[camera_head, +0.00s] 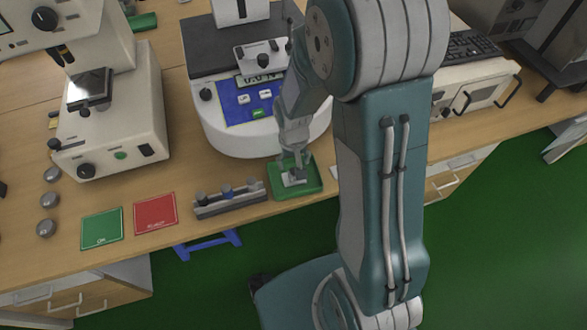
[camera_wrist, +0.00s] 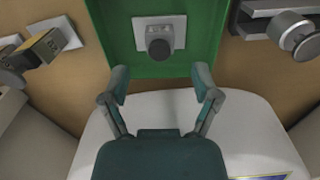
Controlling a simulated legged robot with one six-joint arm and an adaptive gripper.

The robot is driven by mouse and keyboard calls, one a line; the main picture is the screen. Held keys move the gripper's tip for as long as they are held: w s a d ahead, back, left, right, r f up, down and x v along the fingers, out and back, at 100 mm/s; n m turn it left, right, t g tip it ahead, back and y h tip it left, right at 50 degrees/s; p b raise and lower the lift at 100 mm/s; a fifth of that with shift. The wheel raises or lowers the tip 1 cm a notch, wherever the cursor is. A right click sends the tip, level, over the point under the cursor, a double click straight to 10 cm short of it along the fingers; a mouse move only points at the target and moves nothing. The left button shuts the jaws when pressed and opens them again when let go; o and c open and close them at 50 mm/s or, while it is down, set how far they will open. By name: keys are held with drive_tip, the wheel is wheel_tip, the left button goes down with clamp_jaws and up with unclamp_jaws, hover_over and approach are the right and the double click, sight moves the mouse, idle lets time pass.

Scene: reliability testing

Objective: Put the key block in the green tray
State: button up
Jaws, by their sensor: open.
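The green tray (camera_head: 312,188) lies at the bench's front edge, below the white instrument. A light grey square block with a dark round knob, seemingly the key block (camera_head: 294,180), sits inside it. In the wrist view the block (camera_wrist: 140,30) stands within the walls of the tray (camera_wrist: 112,20), knob toward the camera. My gripper (camera_head: 293,158) is over the tray. In the wrist view my gripper (camera_wrist: 160,84) is open and empty, its two fingers apart from the block. The exact height between fingertips and knob cannot be told.
A grey rack (camera_head: 230,200) with knobbed pieces stands left of the tray. Red (camera_head: 155,213) and green (camera_head: 102,230) cards lie further left. The white instrument (camera_head: 250,135) is close behind. Small pieces with a brass block (camera_wrist: 45,45) lie beside the tray.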

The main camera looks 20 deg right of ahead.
wheel_tip(320, 180, up, 6)
drive_tip(key=s+r+t, duration=0.2)
drive_tip(key=s+r, duration=0.5)
drive_tip(key=r, duration=0.3)
drive_tip(key=s+r+n+t, duration=0.1)
drive_tip(key=s+r+t, duration=0.2)
drive_tip(key=s+r, duration=0.4)
wheel_tip(320, 180, up, 3)
drive_tip(key=shift+s+r+t, duration=0.15)
drive_tip(key=shift+s+t, duration=0.05)
drive_tip(key=shift+t, duration=0.1)
